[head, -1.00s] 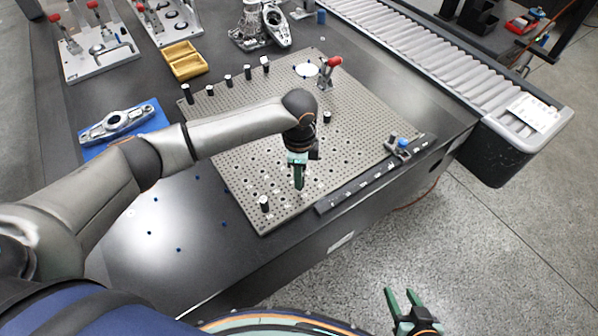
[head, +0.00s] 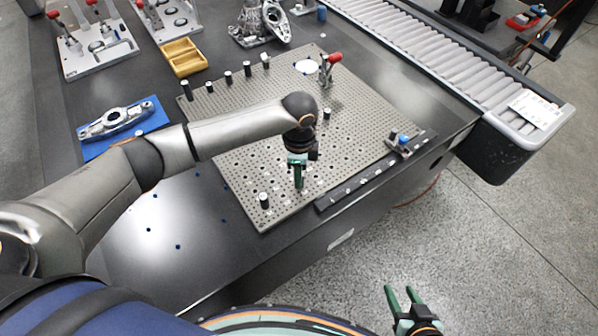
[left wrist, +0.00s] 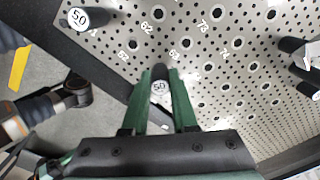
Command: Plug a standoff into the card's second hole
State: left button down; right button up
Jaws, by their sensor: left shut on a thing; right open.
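My left gripper (head: 299,184) is low over the near part of the grey perforated plate (head: 262,163). In the left wrist view its green fingers (left wrist: 160,74) are shut on a dark standoff (left wrist: 159,90) with a white top marked 50. Whether the standoff's lower end is in a hole is hidden. Numbered holes, such as 62 and 63, surround it. Another standoff (head: 264,200), also marked 50 in the wrist view (left wrist: 80,18), stands near the plate's near corner. A white card (head: 535,109) lies on the conveyor's end; its print is too small to read. My right gripper (head: 404,300) is open and empty, off the table.
Several standoffs stand along the plate's far left edge, one (head: 327,113) mid-plate. A red-handled clamp (head: 331,65) stands at the far side. A dark labelled bar (head: 375,172) lines the right edge. A metal part on a blue mat (head: 155,116) and a yellow tray (head: 183,56) lie left.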

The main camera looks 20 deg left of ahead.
pick_arm(q)
jog(key=shift+f, duration=0.2)
jog(key=c, duration=0.6)
grip_release()
jog(key=shift+r, duration=0.6)
notch_tip(320, 180, up, 11)
jog(key=shift+r+p, duration=0.2)
jog(key=shift+p, duration=0.4)
pick_arm(e)
jog(key=shift+s+d+f, duration=0.1)
jog(key=shift+s+d, duration=0.4)
jog(key=shift+d, duration=0.25)
